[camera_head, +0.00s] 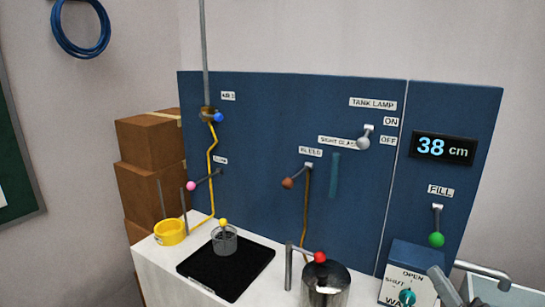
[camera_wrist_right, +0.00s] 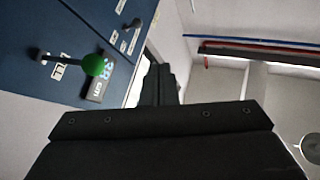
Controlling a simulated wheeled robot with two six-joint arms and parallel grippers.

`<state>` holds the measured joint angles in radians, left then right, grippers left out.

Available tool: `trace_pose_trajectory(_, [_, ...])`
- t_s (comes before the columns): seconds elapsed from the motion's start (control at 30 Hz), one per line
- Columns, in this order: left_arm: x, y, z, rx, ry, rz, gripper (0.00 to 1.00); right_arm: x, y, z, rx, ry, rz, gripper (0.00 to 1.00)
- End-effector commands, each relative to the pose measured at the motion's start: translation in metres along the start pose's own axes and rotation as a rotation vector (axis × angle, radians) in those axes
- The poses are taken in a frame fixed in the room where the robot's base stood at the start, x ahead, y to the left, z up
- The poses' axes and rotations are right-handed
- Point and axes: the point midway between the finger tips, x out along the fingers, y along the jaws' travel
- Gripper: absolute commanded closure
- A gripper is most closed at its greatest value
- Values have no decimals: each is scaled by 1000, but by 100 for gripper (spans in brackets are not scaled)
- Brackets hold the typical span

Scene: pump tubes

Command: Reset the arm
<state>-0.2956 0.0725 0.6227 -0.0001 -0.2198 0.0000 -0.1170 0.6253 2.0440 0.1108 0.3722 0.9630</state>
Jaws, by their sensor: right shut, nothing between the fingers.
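My right gripper (camera_wrist_right: 158,88) shows in the right wrist view as dark fingers, shut with nothing between them. The FILL lever with its green knob (camera_wrist_right: 93,64) is beside it at the upper left of that view, apart from the fingers. In the head view the same green knob (camera_head: 436,240) hangs at the right of the blue panel (camera_head: 260,130). A grey part (camera_head: 442,286) at the lower right of the head view may be my right arm or gripper; I cannot tell. My left gripper is not in view.
The display (camera_head: 444,148) reads 38 cm. A metal pot (camera_head: 325,287), a black pad (camera_head: 238,275) with a small cup (camera_head: 224,241) and a yellow ring holder (camera_head: 169,233) stand on the white counter. A grey spout (camera_head: 483,268) is at the right. Cardboard boxes (camera_head: 150,145) stand left.

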Motion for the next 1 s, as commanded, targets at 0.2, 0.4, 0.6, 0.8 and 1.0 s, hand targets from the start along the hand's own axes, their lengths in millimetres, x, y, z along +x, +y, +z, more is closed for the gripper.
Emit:
trace_pose_trajectory(0.2, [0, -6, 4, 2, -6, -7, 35, -29, 20, 43, -90, -174, 269, 100])
trace_pose_trajectory(0.4, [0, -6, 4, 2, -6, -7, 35, -80, 34, 86, -181, -429, 526, 100])
trace_pose_trajectory(0.6, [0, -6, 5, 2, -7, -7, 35, -146, 31, 122, -242, -738, 731, 100])
trace_pose_trajectory(0.8, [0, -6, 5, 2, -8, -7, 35, -220, 7, 144, -260, -1083, 871, 100])
trace_pose_trajectory(1.0, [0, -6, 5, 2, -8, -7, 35, -282, -28, 152, -231, -1391, 932, 100])
